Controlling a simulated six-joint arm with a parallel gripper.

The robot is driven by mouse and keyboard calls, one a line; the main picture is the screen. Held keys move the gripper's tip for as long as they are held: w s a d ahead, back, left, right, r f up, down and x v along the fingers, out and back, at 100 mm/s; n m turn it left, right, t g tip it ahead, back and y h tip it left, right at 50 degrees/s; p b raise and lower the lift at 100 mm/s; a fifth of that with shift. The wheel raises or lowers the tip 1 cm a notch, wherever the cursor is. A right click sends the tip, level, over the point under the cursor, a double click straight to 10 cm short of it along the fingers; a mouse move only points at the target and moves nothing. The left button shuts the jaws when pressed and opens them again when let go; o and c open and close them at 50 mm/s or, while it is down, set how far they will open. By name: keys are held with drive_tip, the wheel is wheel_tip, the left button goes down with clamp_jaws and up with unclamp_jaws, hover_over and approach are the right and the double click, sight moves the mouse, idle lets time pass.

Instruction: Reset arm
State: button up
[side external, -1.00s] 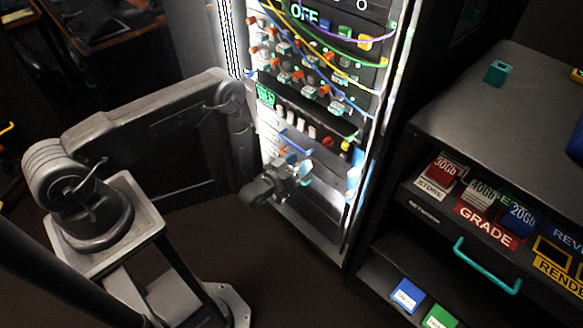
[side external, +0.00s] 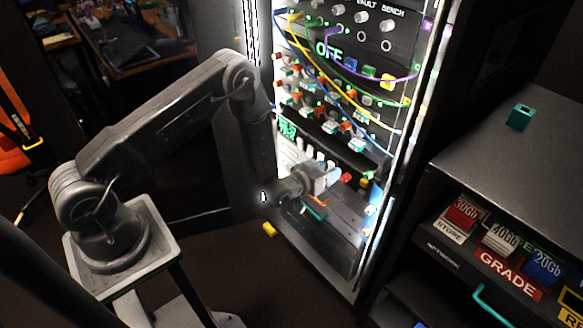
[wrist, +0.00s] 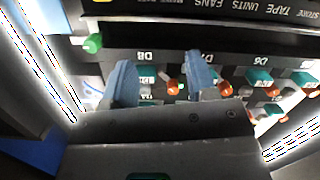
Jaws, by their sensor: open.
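My arm reaches from its pedestal to the lower part of the lit rack (side external: 335,255). My gripper (wrist: 163,78) is open in the wrist view, with two blue-grey fingers apart and nothing visible between them. Beyond the fingers is a panel (wrist: 225,62) with rows of orange and teal connectors. In the side view my gripper faces the lower rack, below the green-lit display (side external: 287,128). Its fingertips are hard to make out there. I cannot tell whether they touch the panel.
Looped cables (side external: 345,90) hang across the upper rack. A dark cabinet (side external: 480,150) stands at right, with a teal block (side external: 520,116) on top and labelled cartridges (side external: 500,236) in its shelf. A small yellow piece (side external: 269,229) shows low beside the rack.

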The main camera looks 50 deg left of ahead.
wheel_tip(320, 180, up, 14)
drive_tip(key=g, duration=0.3)
drive_tip(key=s+r+m+g, duration=0.1)
drive_tip(key=s+r+g, duration=0.1)
drive_tip(key=s+r, duration=0.7)
drive_tip(key=s+r+g, duration=0.2)
drive_tip(key=s+r, duration=0.2)
drive_tip(key=s, duration=0.7)
drive_tip(key=s+d+r+m+g, duration=0.1)
drive_tip(key=s+r+g, duration=0.2)
drive_tip(key=s, duration=0.9)
wheel_tip(320, 180, up, 2)
drive_tip(key=shift+s+d+m, duration=0.25)
drive_tip(key=shift+s+m, duration=0.05)
